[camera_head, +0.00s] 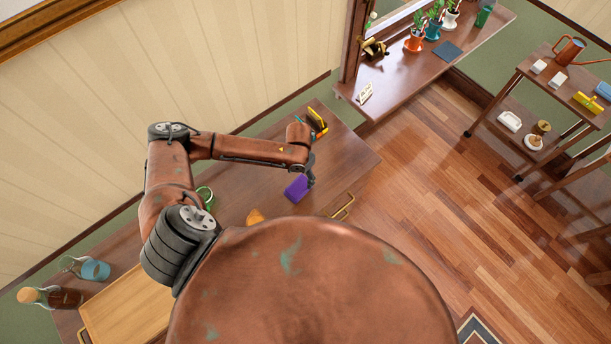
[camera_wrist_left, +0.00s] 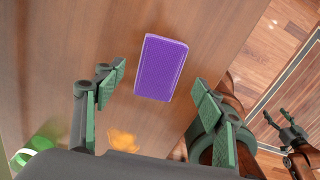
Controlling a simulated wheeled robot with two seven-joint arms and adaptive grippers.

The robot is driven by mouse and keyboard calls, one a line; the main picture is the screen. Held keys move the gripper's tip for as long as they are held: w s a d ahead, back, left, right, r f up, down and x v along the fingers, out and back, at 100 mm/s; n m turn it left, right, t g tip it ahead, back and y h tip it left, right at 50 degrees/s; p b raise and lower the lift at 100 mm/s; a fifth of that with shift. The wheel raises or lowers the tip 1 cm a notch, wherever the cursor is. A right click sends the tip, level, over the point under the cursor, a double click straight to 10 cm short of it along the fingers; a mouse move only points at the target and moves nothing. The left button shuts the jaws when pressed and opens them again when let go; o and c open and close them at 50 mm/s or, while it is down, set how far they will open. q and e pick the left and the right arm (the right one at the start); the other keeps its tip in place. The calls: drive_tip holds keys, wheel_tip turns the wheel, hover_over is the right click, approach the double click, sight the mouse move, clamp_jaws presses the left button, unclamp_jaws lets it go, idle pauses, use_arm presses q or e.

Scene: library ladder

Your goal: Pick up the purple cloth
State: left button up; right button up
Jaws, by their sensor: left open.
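The purple cloth (camera_head: 296,187) lies flat on the brown wooden desk top in the head view, just below my left gripper (camera_head: 311,175). In the left wrist view the cloth (camera_wrist_left: 161,68) is a purple rectangle ahead of the fingertips. My left gripper (camera_wrist_left: 155,95) is open and empty there, with green pads on both fingers, one to each side of the cloth's line. The cloth and fingers look apart in that view. A second gripper (camera_wrist_left: 284,127), which looks like my right one, shows at the right edge of the wrist view over the floor; its jaw state is unclear.
On the desk, an orange item (camera_head: 255,216) and a green ring-shaped item (camera_head: 206,197) lie nearby. A yellow-and-black tool (camera_head: 317,120) is behind the gripper. A wooden tray (camera_head: 130,312) and bottle (camera_head: 50,297) stand at left. A brass handle (camera_head: 343,207) juts from the desk's front.

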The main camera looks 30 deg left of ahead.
sight(298, 186)
use_arm(q)
drive_tip(key=f, duration=0.1)
drive_tip(key=s+f, duration=0.1)
drive_tip(key=f, duration=0.1)
drive_tip(key=s+f+p, duration=0.1)
drive_tip(key=shift+a+f, duration=0.1)
drive_tip(key=shift+f, duration=0.15)
drive_tip(key=shift+w+f, duration=0.15)
drive_tip(key=shift+f, duration=0.5)
drive_tip(key=shift+w+f, duration=0.15)
drive_tip(key=shift+f, duration=0.45)
drive_tip(key=shift+s+f, duration=0.15)
drive_tip(key=shift+s, duration=0.1)
drive_tip(key=shift+w, duration=0.1)
drive_tip(key=c, duration=0.4)
drive_tip(key=shift+c, duration=2.2)
drive_tip(key=c, duration=0.3)
drive_tip(key=shift+c, duration=0.5)
drive_tip(key=shift+r, duration=0.65)
drive_tip(key=s+d+r+b, duration=0.1)
drive_tip(key=s+d+r, duration=0.5)
drive_tip(key=s+r, duration=0.5)
drive_tip(key=shift+s+r+b, duration=0.35)
drive_tip(key=shift+s+b, duration=0.05)
drive_tip(key=shift+s, duration=0.4)
use_arm(e)
drive_tip(key=s, duration=0.2)
drive_tip(key=s+f, duration=0.1)
drive_tip(key=s, duration=0.1)
drive_tip(key=shift+d, duration=0.2)
